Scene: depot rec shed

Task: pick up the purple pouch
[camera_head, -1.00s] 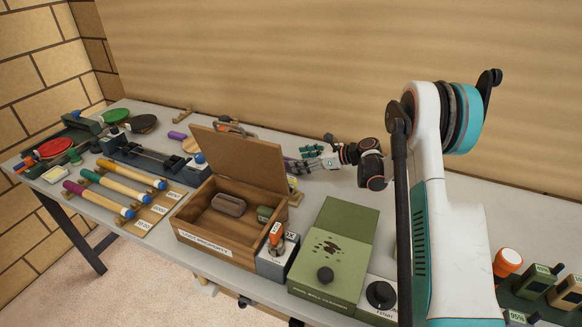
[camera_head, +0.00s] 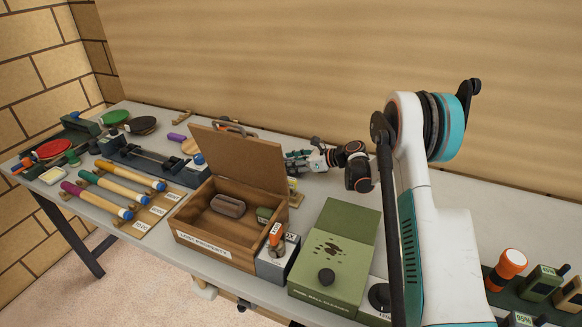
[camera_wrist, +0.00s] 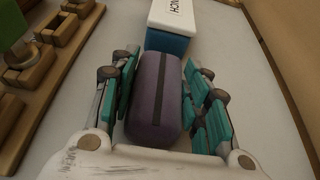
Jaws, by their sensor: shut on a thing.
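The purple pouch (camera_wrist: 156,100) is a rounded, dull purple roll with a dark strip along its top. In the wrist view it lies lengthwise between the teal finger pads of my gripper (camera_wrist: 163,95), which is shut on it from both sides. In the head view my gripper (camera_head: 300,160) is behind the open lid of the wooden box, low over the table. The pouch is hidden by the lid there. I cannot tell whether the pouch touches the table.
A white and blue box (camera_wrist: 172,25) stands just beyond the pouch. A wooden rack (camera_wrist: 50,60) is on the left in the wrist view. The lost property box (camera_head: 222,243) with its raised lid (camera_head: 238,157) and a green ball cleaner (camera_head: 335,255) stand in front of my arm.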

